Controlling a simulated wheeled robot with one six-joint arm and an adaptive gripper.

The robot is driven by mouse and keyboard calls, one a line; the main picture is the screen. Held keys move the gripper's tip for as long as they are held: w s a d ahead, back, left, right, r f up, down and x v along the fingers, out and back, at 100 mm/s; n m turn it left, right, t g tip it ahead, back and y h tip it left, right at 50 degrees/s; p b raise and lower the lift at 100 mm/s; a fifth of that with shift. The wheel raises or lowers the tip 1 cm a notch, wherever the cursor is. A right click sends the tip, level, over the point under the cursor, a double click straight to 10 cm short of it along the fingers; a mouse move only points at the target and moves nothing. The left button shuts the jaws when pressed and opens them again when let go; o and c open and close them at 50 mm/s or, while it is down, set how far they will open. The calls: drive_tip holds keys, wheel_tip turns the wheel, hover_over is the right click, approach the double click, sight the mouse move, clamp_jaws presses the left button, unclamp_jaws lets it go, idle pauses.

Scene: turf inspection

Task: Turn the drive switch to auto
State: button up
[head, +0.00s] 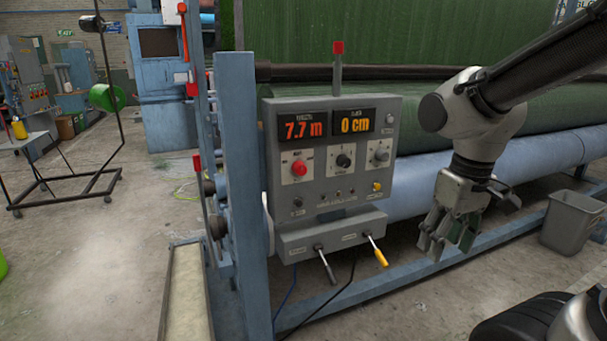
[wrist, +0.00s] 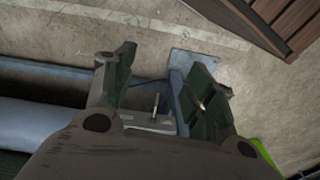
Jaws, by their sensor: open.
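The grey control panel (head: 325,150) stands on a blue post, with displays reading 7.7 m and 0 cm. Below them are a red knob (head: 299,168), a black rotary switch (head: 343,160) in the middle and another rotary switch (head: 381,154) at the right. Their labels are too small to read, so I cannot tell which is the drive switch. My gripper (head: 449,242) is open and empty, pointing down to the right of the panel and apart from it. In the wrist view my gripper (wrist: 160,75) shows spread fingers with a small lever (wrist: 155,104) visible between them.
Two levers, one dark (head: 326,266) and one yellow-handled (head: 377,252), stick out from the lower box (head: 335,234). A blue post (head: 245,190) stands at the panel's left. Green turf rolls lie behind. A grey bin (head: 571,222) stands at the right.

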drive_tip(key=w+a+f+n+t+y, duration=0.2)
drive_tip(key=w+a+f, duration=1)
drive_tip(key=a+f, duration=0.2)
drive_tip(key=t+y, duration=0.3)
drive_tip(key=t, duration=1.1)
approach(302, 172)
drive_tip(key=w, duration=0.2)
drive_tip(key=x, duration=0.7)
drive_tip(key=shift+a, duration=0.3)
drive_tip(key=c, duration=1)
